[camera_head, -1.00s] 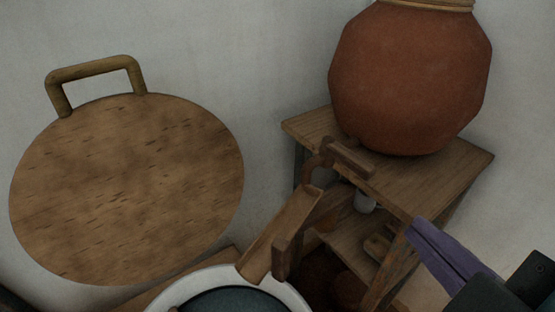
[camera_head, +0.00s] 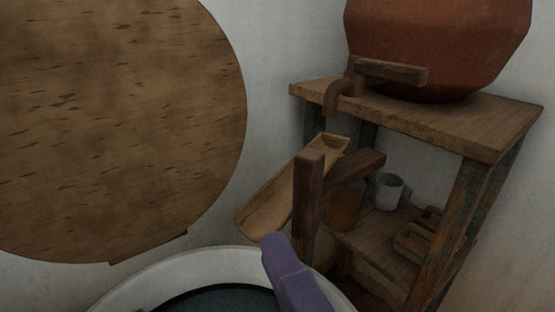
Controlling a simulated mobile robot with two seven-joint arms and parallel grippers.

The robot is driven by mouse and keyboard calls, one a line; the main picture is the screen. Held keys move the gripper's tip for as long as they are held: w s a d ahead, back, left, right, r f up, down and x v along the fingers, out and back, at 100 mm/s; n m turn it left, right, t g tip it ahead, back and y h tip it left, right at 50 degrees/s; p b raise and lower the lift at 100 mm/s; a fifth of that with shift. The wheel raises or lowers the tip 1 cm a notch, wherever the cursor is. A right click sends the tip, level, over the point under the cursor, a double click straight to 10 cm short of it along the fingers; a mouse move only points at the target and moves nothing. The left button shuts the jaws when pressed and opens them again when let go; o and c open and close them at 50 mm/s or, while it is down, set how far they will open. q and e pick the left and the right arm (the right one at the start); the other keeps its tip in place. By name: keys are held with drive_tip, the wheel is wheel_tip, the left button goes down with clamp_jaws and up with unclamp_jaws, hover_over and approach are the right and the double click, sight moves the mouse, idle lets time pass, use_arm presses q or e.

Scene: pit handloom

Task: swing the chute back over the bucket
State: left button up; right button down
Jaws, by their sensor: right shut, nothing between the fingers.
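The chute (camera_head: 278,202) is a tilted wooden trough. Its upper end is below the wooden spout (camera_head: 338,93) of the clay pot, and its lower end is near the far rim of the bucket. I cannot tell whether that end is over the opening. An upright wooden post (camera_head: 307,195) with a side arm stands beside the chute. The bucket (camera_head: 140,283) has a white rim and dark contents, cut off below. My right gripper (camera_head: 274,240), purple, is shut and empty in front of the chute's lower end and bucket rim. My left gripper is out of view.
A clay pot (camera_head: 440,45) stands on a wooden stand (camera_head: 480,128). A large round wooden board (camera_head: 110,130) is at left, before the pale wall.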

sight(311, 162)
drive_tip(key=shift+w+r, duration=0.1)
drive_tip(key=w+p, duration=0.2)
drive_tip(key=w, duration=0.7)
drive_tip(key=shift+w+d, duration=0.15)
drive_tip(key=shift+d, duration=0.1)
idle(0.4)
drive_tip(key=shift+d+p, duration=0.15)
drive_tip(key=shift+p, duration=0.25)
